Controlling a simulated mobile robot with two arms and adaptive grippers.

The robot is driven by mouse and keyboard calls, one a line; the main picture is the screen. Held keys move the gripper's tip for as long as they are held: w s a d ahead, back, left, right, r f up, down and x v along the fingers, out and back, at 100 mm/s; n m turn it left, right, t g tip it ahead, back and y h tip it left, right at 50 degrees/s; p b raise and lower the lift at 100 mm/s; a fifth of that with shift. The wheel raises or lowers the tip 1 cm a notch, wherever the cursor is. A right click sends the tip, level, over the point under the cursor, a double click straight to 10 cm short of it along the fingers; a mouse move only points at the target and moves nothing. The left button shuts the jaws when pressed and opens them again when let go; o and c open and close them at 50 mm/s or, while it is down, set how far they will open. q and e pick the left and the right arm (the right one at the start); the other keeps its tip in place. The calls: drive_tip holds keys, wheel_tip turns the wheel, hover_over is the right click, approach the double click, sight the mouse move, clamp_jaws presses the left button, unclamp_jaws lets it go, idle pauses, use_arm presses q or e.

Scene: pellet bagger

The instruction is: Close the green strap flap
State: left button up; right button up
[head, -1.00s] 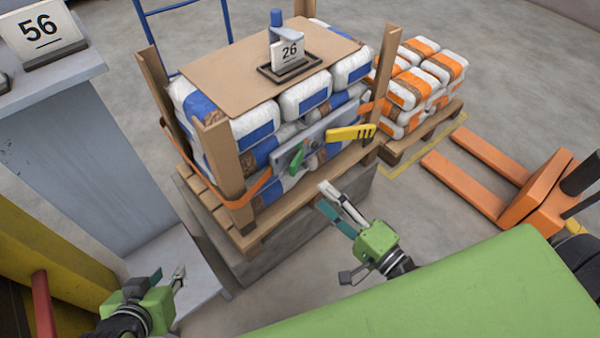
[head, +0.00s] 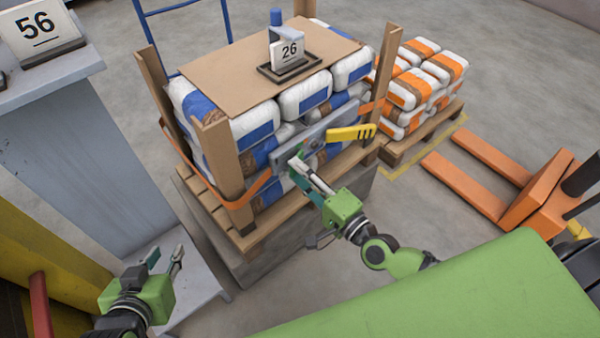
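The green strap flap (head: 299,151) is on the grey strap plate (head: 284,157) on the front of the wrapped pallet load. My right gripper (head: 292,166) has its fingertips at the flap and hides most of it, so I cannot tell whether they touch or how far the flap stands out. Its two fingers look apart. A yellow handle (head: 350,133) sticks out from the same plate, to the right of the flap. An orange strap (head: 245,192) runs from the plate around the corner post. My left gripper (head: 166,256) is open and empty, low at the left, away from the load.
Wooden corner posts (head: 222,160) stand around the stacked bags. A grey column (head: 85,165) is at left. An orange pallet truck (head: 525,190) and orange-white bags (head: 415,90) are at right.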

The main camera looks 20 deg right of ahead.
drive_tip(key=c, duration=0.3)
drive_tip(key=h+p, duration=0.1)
drive_tip(key=m+h+p, duration=0.1)
drive_tip(key=p, duration=0.1)
drive_tip(key=a+m+t+h+p, duration=0.1)
drive_tip(key=p, duration=0.1)
drive_tip(key=shift+w+r+h, duration=0.2)
drive_tip(key=shift+w+h, duration=0.1)
drive_tip(key=shift+w, duration=0.05)
drive_tip(key=shift+c, duration=0.2)
drive_tip(key=shift+a+f+m+h, duration=0.15)
drive_tip(key=shift+m+h, duration=0.15)
drive_tip(key=shift+m, duration=0.1)
use_arm(q)
drive_tip(key=s+a+f+g, duration=0.2)
drive_tip(key=s+f+g, duration=0.1)
drive_tip(key=s, duration=0.2)
drive_tip(key=s+a+f+g+y, duration=0.1)
drive_tip(key=s+f+g, duration=0.2)
drive_tip(key=s, duration=0.3)
drive_tip(key=shift+s+a+f+g+y, duration=0.3)
drive_tip(key=shift+a+f, duration=0.1)
drive_tip(key=shift+f, duration=0.4)
